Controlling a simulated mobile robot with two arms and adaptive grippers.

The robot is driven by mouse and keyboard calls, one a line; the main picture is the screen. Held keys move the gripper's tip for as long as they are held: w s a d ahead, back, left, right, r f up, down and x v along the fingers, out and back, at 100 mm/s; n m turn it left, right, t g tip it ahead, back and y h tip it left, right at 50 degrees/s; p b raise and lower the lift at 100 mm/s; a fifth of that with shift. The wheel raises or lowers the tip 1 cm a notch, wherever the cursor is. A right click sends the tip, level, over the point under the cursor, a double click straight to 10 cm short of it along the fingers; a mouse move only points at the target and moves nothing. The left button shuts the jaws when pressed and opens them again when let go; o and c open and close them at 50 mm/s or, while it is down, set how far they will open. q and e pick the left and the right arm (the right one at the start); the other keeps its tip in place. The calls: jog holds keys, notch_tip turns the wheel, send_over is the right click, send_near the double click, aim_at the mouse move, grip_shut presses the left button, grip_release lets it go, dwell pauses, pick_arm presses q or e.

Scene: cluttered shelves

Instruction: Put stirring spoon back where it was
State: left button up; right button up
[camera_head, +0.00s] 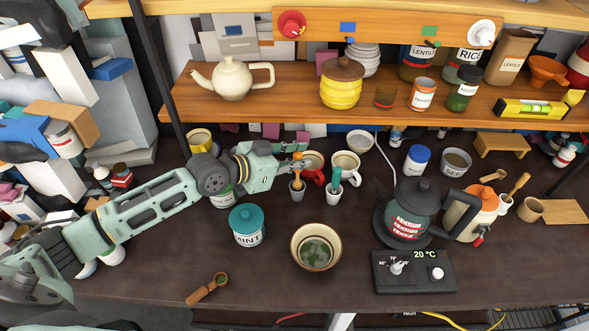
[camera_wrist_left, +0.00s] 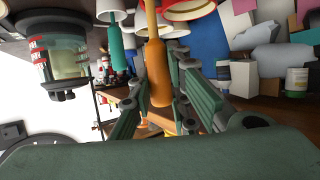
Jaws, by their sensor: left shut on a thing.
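The stirring spoon (camera_head: 298,184) is orange-brown wood and stands roughly upright, its lower end at a small grey cup (camera_head: 297,194). My left gripper (camera_head: 299,164) is shut on its handle above that cup. In the left wrist view the spoon (camera_wrist_left: 157,62) runs between the fingers, with its thick handle end towards the camera. Its far end is hidden, so I cannot tell how deep it sits in the cup. My right gripper is not in view.
A red mug (camera_head: 312,167) and a white mug (camera_head: 346,166) stand close behind. A teal-lidded mint jar (camera_head: 247,227), a bowl (camera_head: 316,248) and a kettle (camera_head: 411,210) stand nearer the front. A wooden scoop (camera_head: 207,289) lies front left. The shelf (camera_head: 290,108) runs above the back.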

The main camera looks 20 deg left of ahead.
pick_arm(q)
notch_tip(320, 180, down, 3)
jog(key=shift+f+b, duration=0.1)
jog(key=shift+b, duration=1)
jog(key=shift+w+f+b, duration=0.1)
jog(key=shift+f+b, duration=0.2)
jog(key=shift+f, duration=0.05)
jog(key=shift+w, duration=0.1)
jog(key=shift+r, duration=0.1)
jog(key=shift+f, duration=0.2)
jog(key=o, duration=0.9)
jog(key=shift+s+a+r, duration=0.15)
jog(key=shift+s+r, duration=0.05)
jog(key=shift+r, duration=0.05)
jog(key=shift+b+v, duration=0.9)
jog(key=shift+v, duration=4.95)
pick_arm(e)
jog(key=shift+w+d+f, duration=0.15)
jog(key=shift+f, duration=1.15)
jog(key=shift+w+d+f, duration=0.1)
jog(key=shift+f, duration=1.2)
